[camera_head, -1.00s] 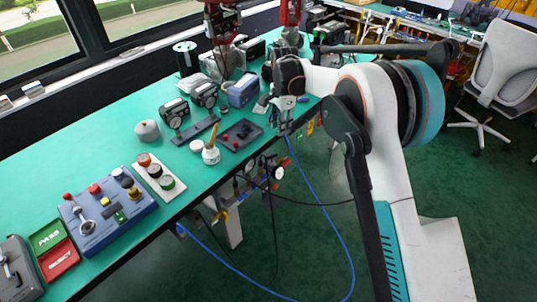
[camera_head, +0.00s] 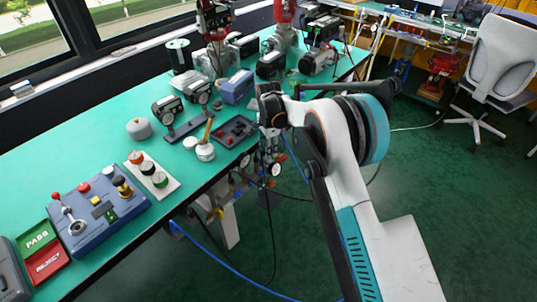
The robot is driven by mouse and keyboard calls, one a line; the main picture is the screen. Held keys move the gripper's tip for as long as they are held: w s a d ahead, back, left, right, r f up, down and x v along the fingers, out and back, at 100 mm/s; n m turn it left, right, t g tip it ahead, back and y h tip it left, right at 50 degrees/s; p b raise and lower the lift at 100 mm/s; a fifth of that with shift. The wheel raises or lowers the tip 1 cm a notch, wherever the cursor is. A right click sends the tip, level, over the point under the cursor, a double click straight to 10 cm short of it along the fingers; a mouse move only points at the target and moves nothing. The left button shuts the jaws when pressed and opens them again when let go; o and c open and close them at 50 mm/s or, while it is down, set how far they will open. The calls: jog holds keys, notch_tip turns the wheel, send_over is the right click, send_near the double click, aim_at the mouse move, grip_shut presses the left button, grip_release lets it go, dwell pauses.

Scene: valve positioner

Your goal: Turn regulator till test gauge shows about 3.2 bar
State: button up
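A round white-faced gauge (camera_head: 275,169) hangs at the front edge of the green bench, among fittings and hoses. Its needle and reading are too small to make out. A second small gauge (camera_head: 245,161) shows left of it. I cannot clearly pick out the regulator; my gripper may hide it. My gripper (camera_head: 269,148) points down at the bench's front edge, just above the round gauge. It is small and partly merged with the dark fittings, so I cannot tell its opening or any contact.
The green bench (camera_head: 75,160) carries a dark box with red knobs (camera_head: 234,131), a white pot with a brush (camera_head: 205,151), a blue control box (camera_head: 95,208) and PASS/REJECT trays (camera_head: 40,246). Blue and black hoses hang below the edge. Open floor (camera_head: 440,200) lies right.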

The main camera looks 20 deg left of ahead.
jog(key=shift+f, duration=0.85)
grip_shut()
jog(key=shift+m, duration=0.5)
grip_release()
jog(key=shift+r, duration=0.15)
